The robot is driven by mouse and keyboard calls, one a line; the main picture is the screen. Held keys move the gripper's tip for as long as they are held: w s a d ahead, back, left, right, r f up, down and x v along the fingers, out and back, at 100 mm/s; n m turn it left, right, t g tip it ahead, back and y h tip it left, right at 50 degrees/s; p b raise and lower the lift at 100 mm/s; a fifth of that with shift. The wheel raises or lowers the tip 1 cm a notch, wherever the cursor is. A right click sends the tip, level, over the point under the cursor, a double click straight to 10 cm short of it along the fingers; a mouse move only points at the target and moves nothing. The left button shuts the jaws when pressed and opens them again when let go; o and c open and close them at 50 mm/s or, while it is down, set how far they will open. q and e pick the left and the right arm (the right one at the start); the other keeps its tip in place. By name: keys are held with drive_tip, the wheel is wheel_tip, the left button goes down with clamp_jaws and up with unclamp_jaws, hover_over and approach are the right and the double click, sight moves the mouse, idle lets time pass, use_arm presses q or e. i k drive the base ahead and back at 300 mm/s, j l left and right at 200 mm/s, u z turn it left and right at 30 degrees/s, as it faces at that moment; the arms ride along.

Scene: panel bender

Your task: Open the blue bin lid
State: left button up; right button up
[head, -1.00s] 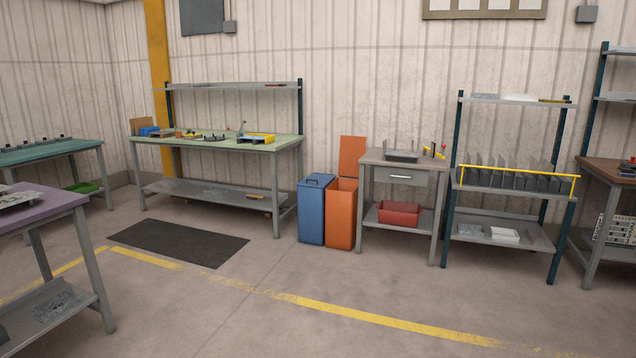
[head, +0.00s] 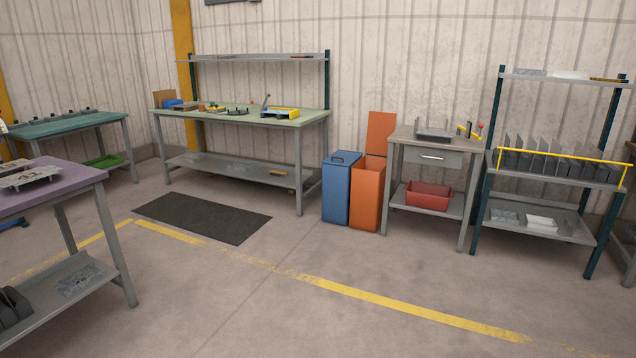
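The blue bin (head: 336,193) stands on the floor against the back wall, between the long green-topped workbench and the small grey table. Its blue lid (head: 343,158) is closed, with a dark handle on top. The orange bin (head: 367,198) stands right beside it on the right. The orange bin's lid (head: 381,134) is up, upright at the back. Neither of my grippers is in view, and the bins are some distance off across the floor.
The green-topped workbench (head: 250,117) is left of the bins; the grey table (head: 405,139) is right of them. A purple-topped table (head: 75,188) stands in the left foreground. A dark mat (head: 203,217) lies before the workbench. The floor in front of the bins is clear.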

sight(343, 155)
drive_tip(key=i, duration=5.7)
